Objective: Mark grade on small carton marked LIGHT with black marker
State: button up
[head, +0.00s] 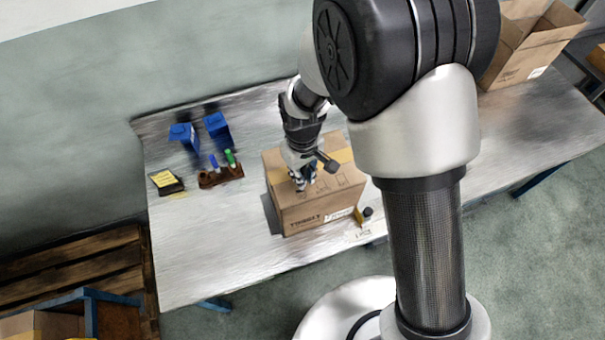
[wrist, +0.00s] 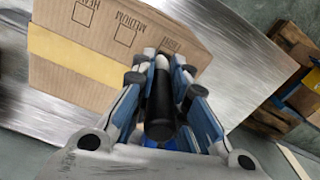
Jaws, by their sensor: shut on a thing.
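The small closed carton (head: 318,208) stands on the bench, brown with a yellow tape strip across its top. In the wrist view the carton (wrist: 110,75) shows its top with printed words and square boxes; one word looks like MEDIUM, another near the marker is partly hidden. My gripper (head: 303,180) is over the carton top. In the wrist view my gripper (wrist: 160,78) is shut on the black marker (wrist: 159,112), whose pale tip points at the carton top by the printed boxes. I cannot tell whether the tip touches, and no ink mark is clear.
A brown holder (head: 222,176) with a blue and a green marker stands left of the carton. Behind it are two blue containers (head: 217,127). A black and yellow pad (head: 166,181) lies at left. A large open carton (head: 532,50) stands at far right. The bench's front left is clear.

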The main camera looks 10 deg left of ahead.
jog(key=shift+r+p, duration=1.7)
jog(key=shift+r, duration=1.2)
jog(key=shift+f, duration=0.15)
